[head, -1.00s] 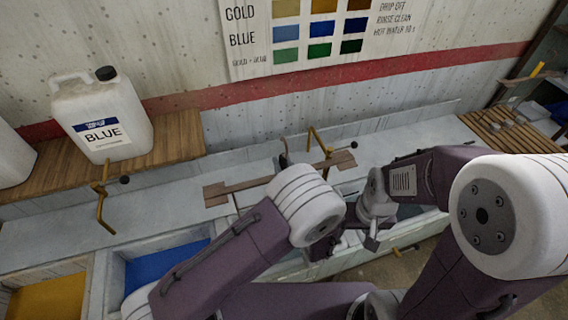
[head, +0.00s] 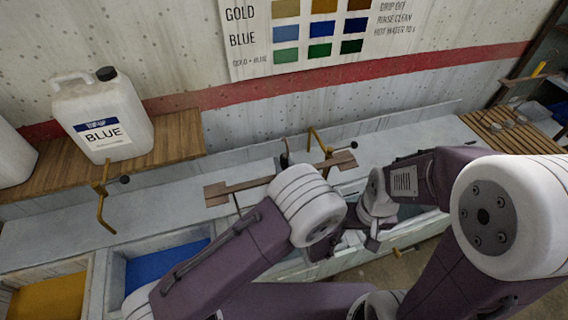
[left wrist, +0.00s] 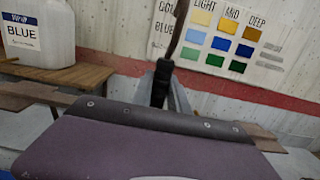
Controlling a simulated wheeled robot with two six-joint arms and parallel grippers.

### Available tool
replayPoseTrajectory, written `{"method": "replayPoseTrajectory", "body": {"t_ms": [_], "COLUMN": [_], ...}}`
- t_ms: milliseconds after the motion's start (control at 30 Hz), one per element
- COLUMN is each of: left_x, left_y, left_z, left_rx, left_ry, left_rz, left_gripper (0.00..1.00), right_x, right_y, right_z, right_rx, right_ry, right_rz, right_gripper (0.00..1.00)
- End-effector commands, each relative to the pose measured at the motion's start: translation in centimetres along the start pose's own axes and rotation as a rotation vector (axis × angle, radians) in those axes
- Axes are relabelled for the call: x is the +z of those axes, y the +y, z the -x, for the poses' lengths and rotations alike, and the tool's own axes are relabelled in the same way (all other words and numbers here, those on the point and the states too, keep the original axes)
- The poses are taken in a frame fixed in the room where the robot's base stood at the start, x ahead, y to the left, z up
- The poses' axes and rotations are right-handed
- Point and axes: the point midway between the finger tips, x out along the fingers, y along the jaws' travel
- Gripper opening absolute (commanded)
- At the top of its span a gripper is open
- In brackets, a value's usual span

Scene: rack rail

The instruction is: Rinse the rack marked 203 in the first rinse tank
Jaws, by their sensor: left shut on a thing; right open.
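A long brown bar with wide ends (head: 235,190), seemingly the rack's top, lies level above the tank line in the head view. No number 203 is readable on it. A dark upright piece rises from its middle. My left gripper, mostly hidden behind my own arm in the head view, shows in the left wrist view (left wrist: 161,90), shut on this dark piece. A curved brown strip (left wrist: 180,25) rises above it. My right gripper (head: 373,238) is empty and open, low beside the pale tanks (head: 345,263). My arms hide much of these tanks, and I cannot tell which is the first rinse tank.
A blue tank (head: 165,262) and a gold tank (head: 48,298) lie at the lower left. A white jug marked BLUE (head: 100,120) stands on a wooden shelf (head: 180,138). Brass pipes (head: 105,210) stand along the back ledge. A slatted board (head: 510,132) is at the right.

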Motion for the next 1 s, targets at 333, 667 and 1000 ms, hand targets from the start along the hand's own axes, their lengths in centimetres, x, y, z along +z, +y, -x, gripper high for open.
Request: {"method": "replayPoseTrajectory", "body": {"t_ms": [333, 667, 1000], "left_x": [0.2, 0.2, -5.1], "left_y": [-0.1, 0.0, 0.0], "left_z": [0.5, 1.0, 1.5], "left_rx": [-0.001, 0.0, 0.0], "left_ry": [-0.003, -0.003, -0.002], "left_rz": [0.001, 0.002, 0.001], "left_gripper": [0.0, 0.0, 0.0], "right_x": [0.0, 0.0, 0.5], "right_y": [0.0, 0.0, 0.1], "right_z": [0.0, -0.1, -4.6], "right_rx": [0.0, 0.0, 0.0], "right_ry": [0.0, 0.0, 0.0], "right_rz": [0.0, 0.0, 0.0], "right_gripper": [0.62, 0.62, 0.62]}}
